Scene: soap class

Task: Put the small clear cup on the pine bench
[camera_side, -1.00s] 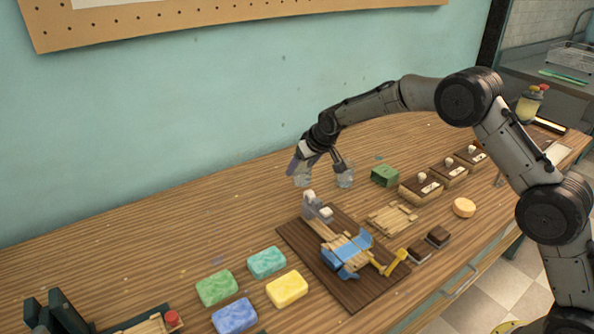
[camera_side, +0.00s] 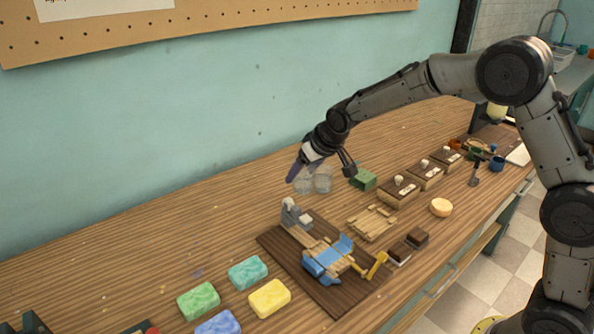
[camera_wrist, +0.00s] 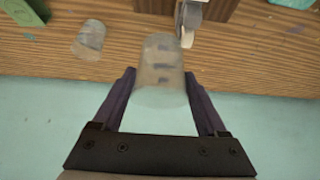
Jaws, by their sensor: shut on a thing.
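A clear cup (camera_wrist: 160,72) is between the two purple fingers of my gripper (camera_wrist: 160,88), which is shut on it. This held cup also shows in the side view (camera_side: 303,183), below my gripper (camera_side: 318,172). I cannot tell whether its base touches the wood. A second clear cup (camera_side: 323,180) stands close to its right in the side view, and apart from it at upper left in the wrist view (camera_wrist: 90,38). Which cup is smaller is not clear. The wood-grained bench top (camera_side: 130,262) lies under everything.
A green block (camera_side: 363,179) is right of the cups. A dark board (camera_side: 328,296) with a blue and grey fixture is in front, with a slatted wooden rack (camera_side: 372,222) beside it. Coloured soap bars (camera_side: 248,273) lie at front left. The bench at left rear is clear.

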